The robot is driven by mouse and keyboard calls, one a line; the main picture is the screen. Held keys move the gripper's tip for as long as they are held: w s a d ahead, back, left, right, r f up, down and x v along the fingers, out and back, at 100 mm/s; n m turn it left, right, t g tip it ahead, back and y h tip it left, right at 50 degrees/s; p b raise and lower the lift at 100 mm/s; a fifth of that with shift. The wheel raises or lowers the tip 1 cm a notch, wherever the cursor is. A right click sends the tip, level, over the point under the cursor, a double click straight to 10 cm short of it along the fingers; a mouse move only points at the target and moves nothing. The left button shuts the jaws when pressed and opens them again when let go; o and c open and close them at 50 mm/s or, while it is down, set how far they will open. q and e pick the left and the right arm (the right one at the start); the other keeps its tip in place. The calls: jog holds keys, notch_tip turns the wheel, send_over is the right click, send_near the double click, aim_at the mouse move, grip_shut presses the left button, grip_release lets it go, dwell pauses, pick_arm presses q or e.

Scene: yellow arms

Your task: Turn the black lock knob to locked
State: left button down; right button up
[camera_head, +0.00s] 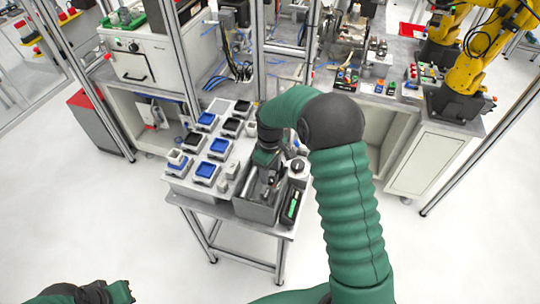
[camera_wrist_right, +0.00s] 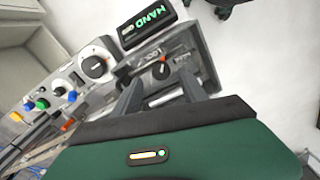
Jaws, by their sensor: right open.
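A small black knob with an orange-red mark (camera_wrist_right: 161,70) sits on a grey metal fixture (camera_wrist_right: 206,62) in the right wrist view. My right gripper (camera_wrist_right: 160,84) is open, with its two fingers on either side just short of this knob. In the head view the right gripper (camera_head: 268,178) is over the grey tray (camera_head: 256,211) on the table, and the knob is hidden or too small to tell. My left gripper (camera_head: 108,292) is at the bottom left, far from the table.
A black device with green lettering (camera_wrist_right: 146,21) lies beside the fixture; it also shows at the tray's right (camera_head: 291,206). Blue and black bins (camera_head: 206,172) fill the table's left. Coloured buttons (camera_wrist_right: 42,104) are beside the dial. Yellow arms (camera_head: 492,45) stand at the back right.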

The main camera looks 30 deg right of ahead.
aim_at(270, 178)
notch_tip(270, 178, up, 14)
jog(key=b, duration=0.2)
